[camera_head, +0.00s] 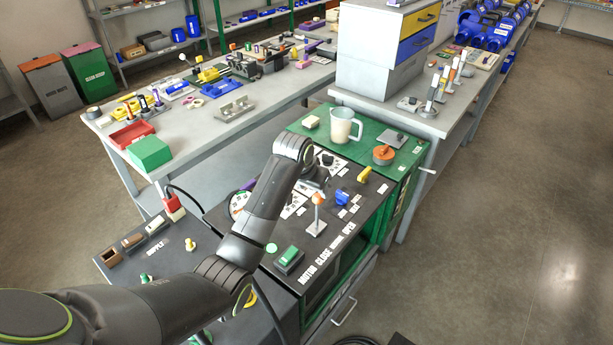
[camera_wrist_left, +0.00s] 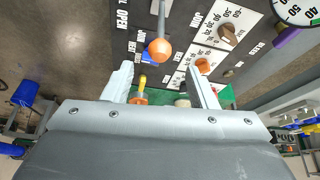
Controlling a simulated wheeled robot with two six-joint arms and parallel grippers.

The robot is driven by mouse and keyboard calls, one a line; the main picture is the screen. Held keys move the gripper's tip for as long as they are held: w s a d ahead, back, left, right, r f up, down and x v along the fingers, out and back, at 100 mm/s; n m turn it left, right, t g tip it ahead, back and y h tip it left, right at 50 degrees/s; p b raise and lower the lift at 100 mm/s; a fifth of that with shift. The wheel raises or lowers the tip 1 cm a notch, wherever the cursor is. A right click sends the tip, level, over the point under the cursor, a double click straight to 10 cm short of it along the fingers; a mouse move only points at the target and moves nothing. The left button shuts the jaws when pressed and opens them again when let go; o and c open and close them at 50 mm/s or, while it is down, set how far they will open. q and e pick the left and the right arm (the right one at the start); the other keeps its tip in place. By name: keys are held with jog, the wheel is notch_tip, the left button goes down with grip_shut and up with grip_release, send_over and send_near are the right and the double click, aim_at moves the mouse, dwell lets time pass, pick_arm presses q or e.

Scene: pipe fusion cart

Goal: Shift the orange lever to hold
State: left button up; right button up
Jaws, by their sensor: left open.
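The orange lever (camera_head: 318,199) is a grey stick with a round orange knob, standing roughly upright on the dark panel of the cart. In the left wrist view its orange knob (camera_wrist_left: 159,47) shows just past the fingertips, near the middle of the gap. My left gripper (camera_wrist_left: 162,72) is open, its two pale fingers apart with nothing held. In the head view my left wrist hangs over the panel behind the lever, and its fingers are mostly hidden. The word hold cannot be read in either view. My right gripper is not in view.
A green rocker switch (camera_head: 289,258), a blue knob (camera_head: 342,198) and a yellow handle (camera_head: 364,174) surround the lever. Open floor lies right of the cart.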

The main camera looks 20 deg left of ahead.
pick_arm(q)
jog(key=v, duration=0.6)
jog(key=shift+r+b, duration=0.35)
jog(key=shift+r, duration=0.05)
jog(key=shift+s, duration=0.2)
